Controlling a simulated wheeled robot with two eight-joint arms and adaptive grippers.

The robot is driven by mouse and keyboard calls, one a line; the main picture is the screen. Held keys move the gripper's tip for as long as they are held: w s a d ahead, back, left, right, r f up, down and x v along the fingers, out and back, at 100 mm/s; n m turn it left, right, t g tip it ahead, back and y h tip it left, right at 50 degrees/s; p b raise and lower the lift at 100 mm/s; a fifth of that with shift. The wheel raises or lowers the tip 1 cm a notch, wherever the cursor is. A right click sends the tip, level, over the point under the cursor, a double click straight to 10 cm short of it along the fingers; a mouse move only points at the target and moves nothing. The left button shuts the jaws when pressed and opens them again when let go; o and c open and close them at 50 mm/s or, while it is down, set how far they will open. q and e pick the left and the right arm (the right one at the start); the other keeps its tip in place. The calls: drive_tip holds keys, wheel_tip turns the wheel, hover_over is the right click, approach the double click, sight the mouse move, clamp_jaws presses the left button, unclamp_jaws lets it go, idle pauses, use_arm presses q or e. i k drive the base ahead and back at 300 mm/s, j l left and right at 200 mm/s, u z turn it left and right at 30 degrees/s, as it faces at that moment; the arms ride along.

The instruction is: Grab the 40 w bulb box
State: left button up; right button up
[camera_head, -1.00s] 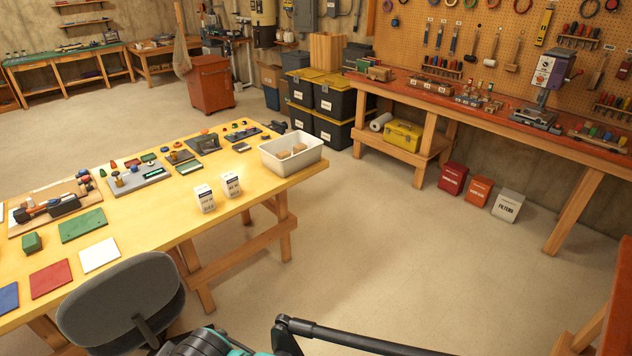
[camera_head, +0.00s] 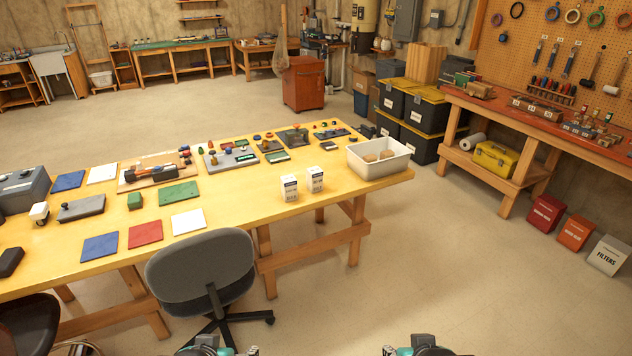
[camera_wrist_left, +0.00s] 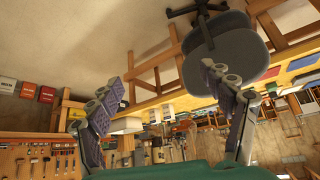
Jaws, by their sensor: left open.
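One is the left box (camera_head: 289,189), the other the right box (camera_head: 315,180). Their print is too small to read, so I cannot tell which is 40 W. My left gripper (camera_wrist_left: 165,65) is open and empty in the left wrist view, well short of the table. Only bits of my left arm and of my right gripper or wrist (camera_head: 422,347) show at the head view's bottom edge.
A grey chair (camera_head: 202,268) stands against the table's front, left of the boxes. A white bin (camera_head: 380,160) with brown items sits right of them. Coloured mats and parts cover the table's left. Floor right of the chair is clear.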

sight(315, 175)
drive_tip(key=i+l+u, duration=0.15)
drive_tip(key=i, duration=0.4)
drive_tip(key=i+l+u, duration=0.15)
drive_tip(key=i, duration=0.4)
drive_tip(key=i+l+u, duration=0.2)
drive_tip(key=i, duration=0.3)
drive_tip(key=i+l+u, duration=0.15)
drive_tip(key=i+l, duration=0.2)
drive_tip(key=i, duration=0.15)
drive_tip(key=i+l+u, duration=0.15)
drive_tip(key=i+l, duration=0.2)
drive_tip(key=i, duration=0.15)
